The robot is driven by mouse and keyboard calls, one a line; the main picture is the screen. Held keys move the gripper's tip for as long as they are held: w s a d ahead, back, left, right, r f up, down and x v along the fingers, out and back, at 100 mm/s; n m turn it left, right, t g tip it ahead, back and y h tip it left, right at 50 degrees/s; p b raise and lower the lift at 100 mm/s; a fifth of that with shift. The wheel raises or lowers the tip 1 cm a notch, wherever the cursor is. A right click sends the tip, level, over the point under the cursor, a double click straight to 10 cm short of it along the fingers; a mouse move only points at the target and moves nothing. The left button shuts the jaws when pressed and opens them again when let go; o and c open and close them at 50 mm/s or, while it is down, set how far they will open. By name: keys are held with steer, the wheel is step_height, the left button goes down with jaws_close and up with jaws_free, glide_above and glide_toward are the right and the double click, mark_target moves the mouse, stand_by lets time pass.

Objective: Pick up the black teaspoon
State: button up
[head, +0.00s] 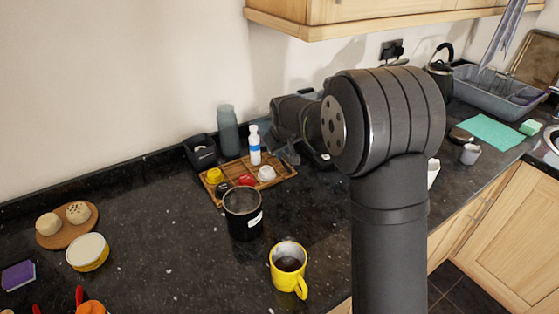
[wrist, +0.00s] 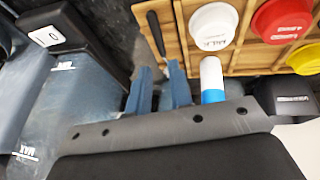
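The black teaspoon (wrist: 155,32) shows in the wrist view as a dark handle at the left edge of the wooden tray, just beyond my gripper. Its lower end runs toward the gap between the two blue-grey fingers, and I cannot tell where it ends. My gripper (wrist: 160,88) has its fingers apart, with no clear contact on the spoon. In the head view my gripper (head: 291,153) is low near the tray's back right end, partly hidden by my arm. I cannot make out the teaspoon there.
The wooden tray (head: 284,179) holds jars with white (wrist: 213,25), red (wrist: 281,18) and yellow lids. A white-and-blue bottle (head: 254,150) stands close to my gripper. A black canister (head: 243,217) and yellow mug (head: 287,262) stand in front.

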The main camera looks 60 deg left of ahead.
mark_target(283, 162)
steer(key=x, duration=0.5)
steer(key=shift+s+d+f, duration=0.1)
steer(key=shift+d+f, duration=0.1)
steer(key=shift+f, duration=0.05)
jaws_close()
